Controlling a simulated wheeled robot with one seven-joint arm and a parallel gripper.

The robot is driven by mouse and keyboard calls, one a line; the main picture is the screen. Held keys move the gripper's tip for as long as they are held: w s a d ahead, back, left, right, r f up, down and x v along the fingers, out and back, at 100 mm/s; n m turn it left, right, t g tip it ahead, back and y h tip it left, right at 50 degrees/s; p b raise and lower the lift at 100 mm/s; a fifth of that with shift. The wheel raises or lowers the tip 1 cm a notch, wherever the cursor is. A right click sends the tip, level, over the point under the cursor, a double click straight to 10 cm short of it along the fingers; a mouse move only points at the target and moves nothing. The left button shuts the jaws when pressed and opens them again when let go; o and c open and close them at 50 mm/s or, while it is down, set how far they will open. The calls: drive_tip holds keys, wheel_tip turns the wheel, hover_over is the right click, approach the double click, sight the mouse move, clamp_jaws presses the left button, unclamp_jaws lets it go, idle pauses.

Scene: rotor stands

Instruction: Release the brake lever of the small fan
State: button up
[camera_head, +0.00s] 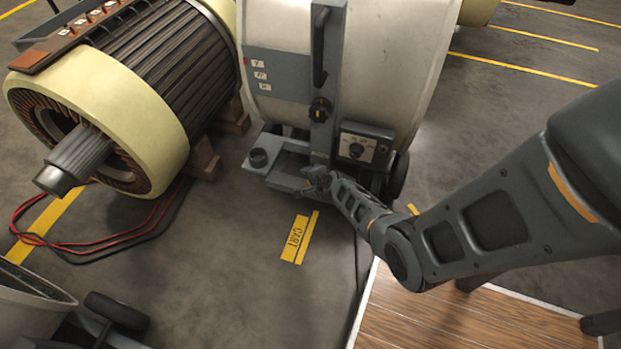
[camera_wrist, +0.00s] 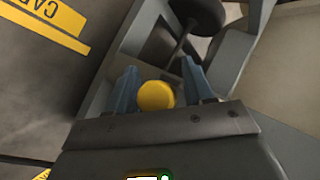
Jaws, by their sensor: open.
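A fan with a pale grey drum (camera_head: 390,60) stands on a wheeled grey frame at the top centre of the head view. My gripper (camera_head: 316,178) is low at the front of this frame. In the wrist view my gripper (camera_wrist: 158,78) is open, its two blue-grey fingers on either side of a round yellow knob (camera_wrist: 155,95). The knob sits between the fingers; I cannot tell whether either finger touches it. It looks like a lever end, but its shaft is hidden. In the head view I cannot make out this knob by my gripper.
A control box (camera_head: 361,146) with a dial and a black wheel (camera_head: 399,174) are right of my gripper. A large motor (camera_head: 150,95) with red and black cables stands left. A yellow floor label (camera_head: 299,238) lies in front. A wooden platform (camera_head: 440,315) is at lower right.

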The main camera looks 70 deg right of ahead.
drive_tip(key=p+v, duration=0.4)
drive_tip(key=v, duration=0.4)
drive_tip(key=shift+f, duration=0.1)
idle(0.4)
